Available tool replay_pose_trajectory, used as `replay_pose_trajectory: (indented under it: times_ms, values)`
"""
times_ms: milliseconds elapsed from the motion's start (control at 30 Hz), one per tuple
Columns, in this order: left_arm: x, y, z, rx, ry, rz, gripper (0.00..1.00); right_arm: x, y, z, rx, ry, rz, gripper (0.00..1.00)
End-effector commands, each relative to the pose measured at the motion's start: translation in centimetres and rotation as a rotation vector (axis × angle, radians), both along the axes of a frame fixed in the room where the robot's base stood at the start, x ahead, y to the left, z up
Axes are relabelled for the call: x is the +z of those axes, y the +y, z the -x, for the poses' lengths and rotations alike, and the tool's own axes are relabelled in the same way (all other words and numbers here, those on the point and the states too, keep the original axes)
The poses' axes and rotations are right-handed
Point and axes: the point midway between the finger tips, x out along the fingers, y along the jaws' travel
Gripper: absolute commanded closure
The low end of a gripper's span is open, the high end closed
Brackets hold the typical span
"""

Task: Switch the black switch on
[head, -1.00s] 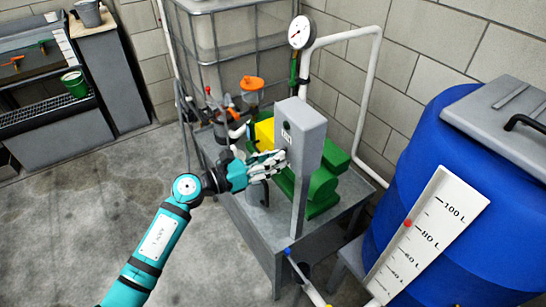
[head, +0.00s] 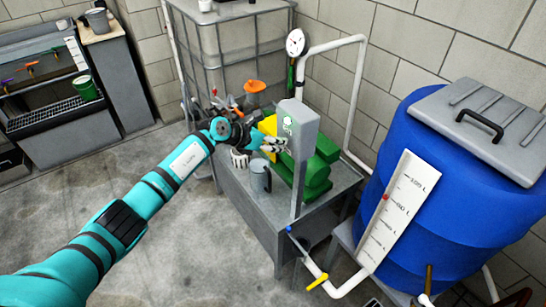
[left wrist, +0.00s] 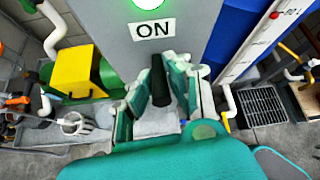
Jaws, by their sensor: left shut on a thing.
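The black switch (left wrist: 160,82) is a short dark lever on the face of a grey box. The grey box (head: 297,122) stands on a post at the table's edge. Above the lever, the left wrist view shows an "ON" label (left wrist: 153,30) and a lit green light (left wrist: 150,3). In the head view the fingers hide the lever. My right gripper is not in view.
The grey table (head: 262,215) holds a green-and-yellow pump (head: 316,170), a grey jug (head: 260,178) and a white strainer-like cup (head: 240,159). A blue barrel (head: 440,160) with a level scale stands at right. Valve pipes (head: 318,282) run low in front. The floor at left is clear.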

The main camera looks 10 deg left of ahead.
Motion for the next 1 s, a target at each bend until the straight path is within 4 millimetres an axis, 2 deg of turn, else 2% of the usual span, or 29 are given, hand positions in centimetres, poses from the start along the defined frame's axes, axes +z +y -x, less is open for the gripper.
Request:
replay_pose_trajectory:
  times_ms: [133,300,400,833,867,1000]
  values:
    - [0.5,-0.2,-1.0,-0.004,0.041,-0.04,1.0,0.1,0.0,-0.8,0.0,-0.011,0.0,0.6]
    - [0.6,-0.2,-1.5,-0.003,0.071,-0.068,1.0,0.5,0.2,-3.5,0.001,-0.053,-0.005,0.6]
    - [0.6,-0.2,-1.5,-0.004,0.081,-0.077,1.0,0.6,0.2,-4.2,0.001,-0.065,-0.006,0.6]
    - [0.5,-0.2,-1.6,-0.004,0.085,-0.081,1.0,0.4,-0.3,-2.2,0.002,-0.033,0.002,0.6]
    - [0.5,-0.2,-1.6,-0.004,0.085,-0.081,0.82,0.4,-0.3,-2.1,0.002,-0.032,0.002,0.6]
    - [0.5,-0.2,-1.6,-0.004,0.085,-0.081,0.64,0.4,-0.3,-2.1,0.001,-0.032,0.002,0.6]
